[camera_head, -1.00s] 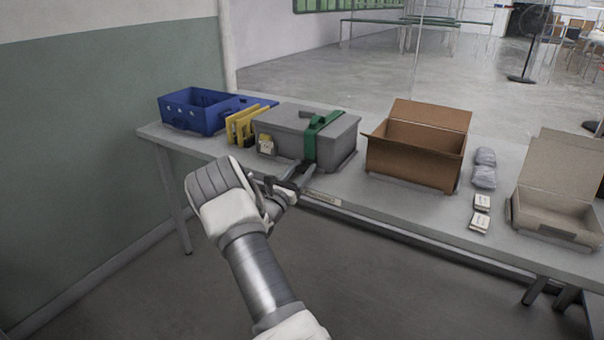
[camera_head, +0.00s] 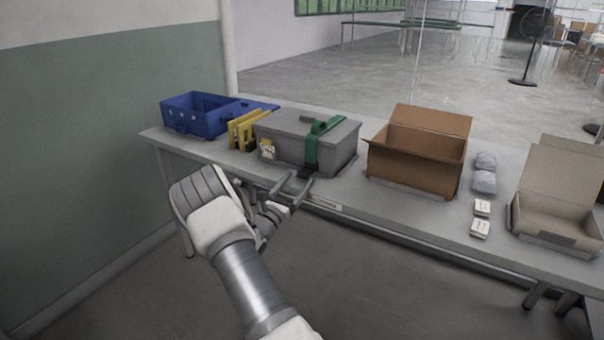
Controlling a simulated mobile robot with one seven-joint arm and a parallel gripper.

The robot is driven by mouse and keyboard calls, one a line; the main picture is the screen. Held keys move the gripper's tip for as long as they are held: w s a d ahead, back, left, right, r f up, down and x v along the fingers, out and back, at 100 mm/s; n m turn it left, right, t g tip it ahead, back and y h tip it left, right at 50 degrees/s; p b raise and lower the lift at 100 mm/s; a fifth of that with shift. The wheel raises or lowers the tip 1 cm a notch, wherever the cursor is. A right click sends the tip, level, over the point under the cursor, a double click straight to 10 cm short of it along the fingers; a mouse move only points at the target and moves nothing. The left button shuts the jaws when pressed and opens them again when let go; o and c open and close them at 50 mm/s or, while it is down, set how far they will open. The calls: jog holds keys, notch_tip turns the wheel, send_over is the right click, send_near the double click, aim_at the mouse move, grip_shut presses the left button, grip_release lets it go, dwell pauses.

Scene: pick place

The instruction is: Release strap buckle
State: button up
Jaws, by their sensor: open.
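A grey lidded case (camera_head: 285,138) stands on the table with a green strap (camera_head: 312,147) running over its lid and down its front. A dark buckle (camera_head: 307,171) shows at the strap's lower end, near the table top. My gripper (camera_head: 301,181) is open in front of the case, its two fingers pointing toward the strap's lower end. The fingertips are close to the buckle; I cannot tell whether they touch it. Nothing is seen held between the fingers.
On the grey table (camera_head: 390,207), a blue crate (camera_head: 203,122) and yellow holders (camera_head: 243,132) stand left of the case. An open brown box (camera_head: 413,168), grey packets (camera_head: 484,182), small white boxes (camera_head: 480,228) and an open carton (camera_head: 550,222) stand to the right.

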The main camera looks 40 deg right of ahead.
jog(key=p+v, duration=0.2)
jog(key=v, duration=1.1)
jog(key=shift+a, duration=0.15)
jog(key=shift+s, duration=0.15)
jog(key=s+r+m+g+y, duration=0.7)
jog(key=s+r+m+g, duration=0.45)
jog(key=s+m, duration=0.3)
jog(key=s+a+r+m+t+y, duration=0.5)
jog(key=s+a, duration=0.3)
jog(key=a, duration=0.3)
jog(key=s+a+r+m+t+y, duration=0.3)
jog(key=s+a+r+t+y, duration=0.15)
jog(key=s+a+y, duration=0.5)
notch_tip(320, 180, up, 21)
jog(key=w+a+h+p, duration=0.1)
jog(key=w+h+p, duration=0.1)
jog(key=p, duration=1.9)
jog(key=shift+w+r, duration=0.15)
jog(key=shift+r, duration=0.1)
